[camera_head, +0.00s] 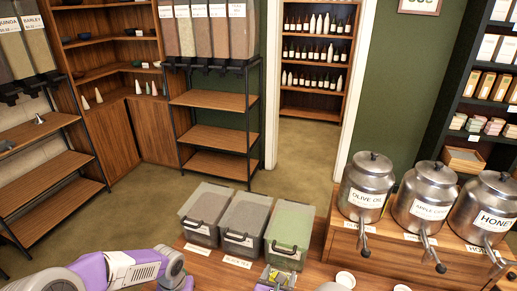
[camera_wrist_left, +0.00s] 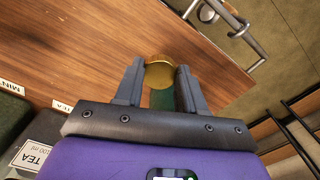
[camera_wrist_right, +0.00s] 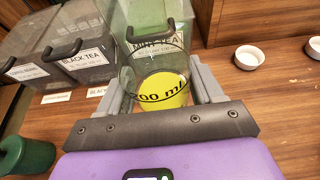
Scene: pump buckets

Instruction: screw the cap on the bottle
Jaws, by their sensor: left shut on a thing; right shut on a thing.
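My left gripper shows in the left wrist view (camera_wrist_left: 161,68); its fingers are shut on a round gold cap (camera_wrist_left: 159,73) at their tips. A green patch shows below the cap between the fingers; I cannot tell what it is. My right gripper (camera_wrist_right: 165,90) is shut on a clear bottle (camera_wrist_right: 152,72) with a dark ring near its top and a yellow band marked 200 ml. In the head view the right gripper (camera_head: 275,278) is at the bottom edge, in front of the bins. The cap and bottle are apart.
Lidded bins of tea, including a black tea bin (camera_head: 245,228) and a green one (camera_head: 288,230), stand behind. Steel dispensers (camera_head: 365,188) are at the right, with small white bowls (camera_wrist_right: 249,57) nearby. A dark green cylinder (camera_wrist_right: 27,155) is at the lower left of the right wrist view.

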